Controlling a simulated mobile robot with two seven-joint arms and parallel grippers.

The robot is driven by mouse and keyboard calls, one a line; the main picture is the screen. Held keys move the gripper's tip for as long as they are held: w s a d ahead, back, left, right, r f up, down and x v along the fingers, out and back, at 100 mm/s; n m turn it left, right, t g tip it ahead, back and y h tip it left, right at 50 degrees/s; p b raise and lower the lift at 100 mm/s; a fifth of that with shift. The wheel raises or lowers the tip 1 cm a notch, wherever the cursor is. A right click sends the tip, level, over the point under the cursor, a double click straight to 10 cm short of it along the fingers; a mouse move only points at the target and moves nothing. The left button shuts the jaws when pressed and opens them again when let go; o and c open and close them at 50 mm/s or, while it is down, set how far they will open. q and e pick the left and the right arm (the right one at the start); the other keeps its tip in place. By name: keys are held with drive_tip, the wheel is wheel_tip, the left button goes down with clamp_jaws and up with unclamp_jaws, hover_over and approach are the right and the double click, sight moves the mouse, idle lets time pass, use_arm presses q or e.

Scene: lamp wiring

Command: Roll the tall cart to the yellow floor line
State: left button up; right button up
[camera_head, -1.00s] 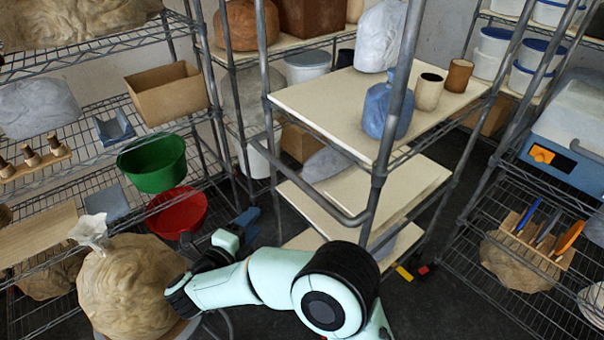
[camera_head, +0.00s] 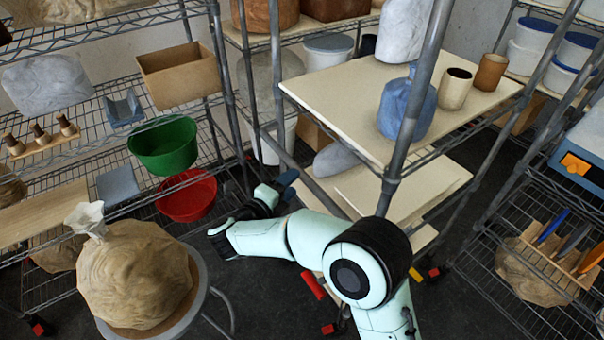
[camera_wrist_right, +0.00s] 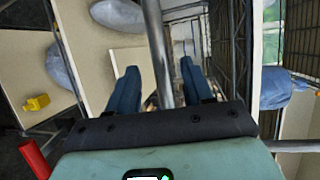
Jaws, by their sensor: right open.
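The tall cart has grey posts and cream shelves (camera_head: 335,105) and stands in the middle of the head view. A grey bar slants across its near side, and its near post (camera_head: 412,120) stands in front of the shelves. My right gripper (camera_head: 287,181) is open with blue fingers, close to the cart's left side. In the right wrist view, a grey post (camera_wrist_right: 158,50) runs between the lines of the open fingers (camera_wrist_right: 160,88). I cannot tell whether it lies between them or beyond. My left gripper and the yellow floor line are not in view.
A clay-coloured sack (camera_head: 135,275) sits on a round stool at the lower left. Wire shelving with a green basin (camera_head: 165,148) and red basin (camera_head: 187,197) stands left. Another wire rack (camera_head: 500,265) stands right.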

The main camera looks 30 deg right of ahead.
drive_tip(key=x, duration=0.6)
clamp_jaws()
